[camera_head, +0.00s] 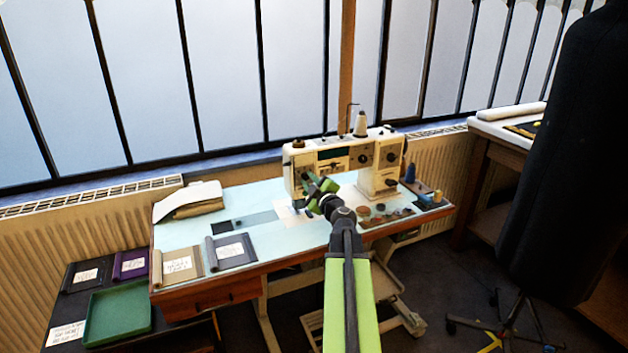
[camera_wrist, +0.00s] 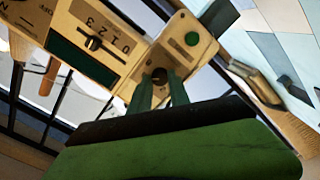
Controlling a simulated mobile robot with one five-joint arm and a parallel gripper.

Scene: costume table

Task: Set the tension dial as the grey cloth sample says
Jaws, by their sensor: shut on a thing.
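The cream sewing machine (camera_head: 345,155) stands on the pale blue table top. My green gripper (camera_head: 312,182) is at the machine's left end. In the wrist view my gripper (camera_wrist: 160,82) has its two fingers on either side of a small black dial (camera_wrist: 160,75) on the machine's face and is shut on it. The dial's marks are too small to read. A grey cloth sample (camera_head: 238,263) lies at the table's front left with a white written card (camera_head: 230,249) on it. The card's writing cannot be read here.
A beige sample (camera_head: 186,277) lies beside the grey one. Purple (camera_head: 131,265) and black samples and a green tray (camera_head: 117,314) are lower left. A numbered slider (camera_wrist: 93,42) is near the dial. Thread spools (camera_head: 410,173) stand right of the machine.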

